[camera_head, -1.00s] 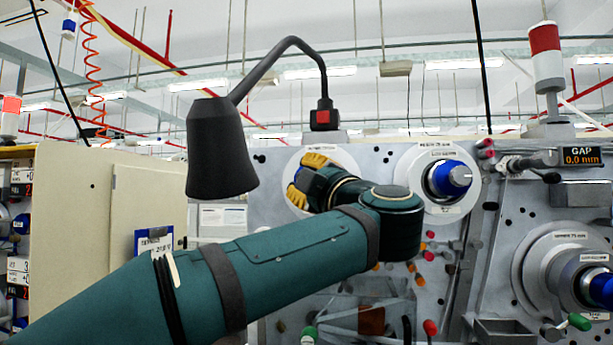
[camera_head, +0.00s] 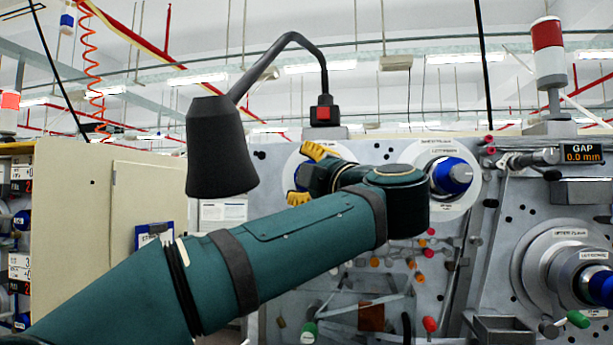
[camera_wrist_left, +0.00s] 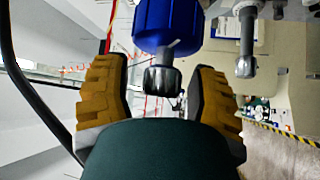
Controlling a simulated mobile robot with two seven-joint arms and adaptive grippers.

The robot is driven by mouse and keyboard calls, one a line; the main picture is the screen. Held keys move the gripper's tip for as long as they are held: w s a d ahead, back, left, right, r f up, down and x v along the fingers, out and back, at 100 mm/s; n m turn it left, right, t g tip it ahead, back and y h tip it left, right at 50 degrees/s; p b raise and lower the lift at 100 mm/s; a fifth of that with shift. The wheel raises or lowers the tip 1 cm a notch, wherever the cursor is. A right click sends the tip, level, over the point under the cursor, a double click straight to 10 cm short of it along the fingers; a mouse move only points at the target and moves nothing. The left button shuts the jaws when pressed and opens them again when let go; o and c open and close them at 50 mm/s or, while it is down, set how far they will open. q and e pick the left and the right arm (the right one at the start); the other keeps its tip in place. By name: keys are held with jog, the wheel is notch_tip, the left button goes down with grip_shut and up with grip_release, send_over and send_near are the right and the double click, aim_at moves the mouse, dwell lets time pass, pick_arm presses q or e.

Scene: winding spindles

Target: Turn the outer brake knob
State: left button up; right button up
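My left gripper (camera_head: 309,174) has yellow fingers and is in front of the upper left spindle on the grey machine panel. Its fingers are spread apart. In the left wrist view the open gripper (camera_wrist_left: 158,72) has a ribbed silver knob (camera_wrist_left: 162,81) between its fingers, at the end of a blue spindle core (camera_wrist_left: 168,22). Gaps show between the knob and both fingers. A second silver knob (camera_wrist_left: 246,42) on a stem is to the right, outside the fingers. No label shows which is the outer brake knob. My right gripper is not in view.
Another blue-cored spindle (camera_head: 452,176) is right of my left wrist, with a larger spindle (camera_head: 572,272) at lower right. A dark lamp (camera_head: 218,148) hangs above my left forearm. A beige cabinet (camera_head: 100,215) stands at left. Small coloured knobs dot the panel.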

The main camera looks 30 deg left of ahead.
pick_arm(q)
jog(key=shift+d+f, duration=0.1)
jog(key=v, duration=1.2)
dwell(0.4)
